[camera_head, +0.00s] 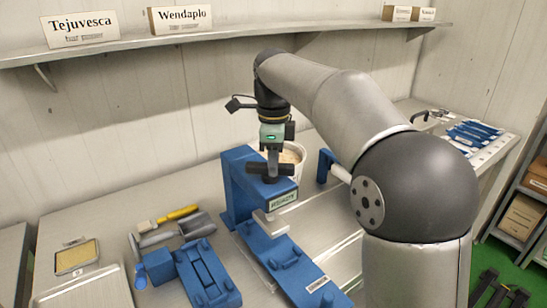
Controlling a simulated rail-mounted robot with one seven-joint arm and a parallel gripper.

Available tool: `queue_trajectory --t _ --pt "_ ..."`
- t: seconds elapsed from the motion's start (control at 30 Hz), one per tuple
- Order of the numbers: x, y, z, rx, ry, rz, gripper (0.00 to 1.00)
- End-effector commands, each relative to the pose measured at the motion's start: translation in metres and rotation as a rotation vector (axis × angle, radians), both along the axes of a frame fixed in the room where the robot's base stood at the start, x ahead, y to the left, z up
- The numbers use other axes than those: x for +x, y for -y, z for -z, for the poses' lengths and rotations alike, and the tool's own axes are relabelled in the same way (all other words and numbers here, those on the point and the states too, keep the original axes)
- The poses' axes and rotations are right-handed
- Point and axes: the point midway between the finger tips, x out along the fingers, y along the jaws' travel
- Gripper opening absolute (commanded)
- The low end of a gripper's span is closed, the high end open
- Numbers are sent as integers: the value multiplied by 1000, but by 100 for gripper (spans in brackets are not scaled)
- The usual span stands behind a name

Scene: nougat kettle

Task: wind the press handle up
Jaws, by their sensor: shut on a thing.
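The blue press (238,190) stands on the steel table in the middle of the view, with a labelled head. Its dark bar handle (286,169) lies crosswise on top of the head. My gripper (272,165) points down from above and is shut on the press handle near its middle. The fingertips are partly hidden against the dark bar. A pale press plate (270,223) shows below the head, above the press's blue base (290,268). The exact gap under the plate is hard to judge.
A pale bucket-like vessel (298,151) stands close behind the press, partly hidden. A blue mould-like block (207,275), a scoop (198,224) and a yellow-handled tool (178,214) lie to the left. A wall shelf (110,45) with name signs runs above. My arm covers the right side.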

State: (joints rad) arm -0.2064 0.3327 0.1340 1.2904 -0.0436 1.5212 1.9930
Motion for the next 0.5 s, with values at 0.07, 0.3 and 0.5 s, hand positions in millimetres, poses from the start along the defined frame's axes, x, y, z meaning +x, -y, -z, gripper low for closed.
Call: queue_trajectory --t 0.07,0.3,0.5 --pt "0 0 -3 -1 -2 -64 0" --pt "2 0 -3 -1 -2 -290 0" --pt "4 -1 -3 -1 -2 -480 0"
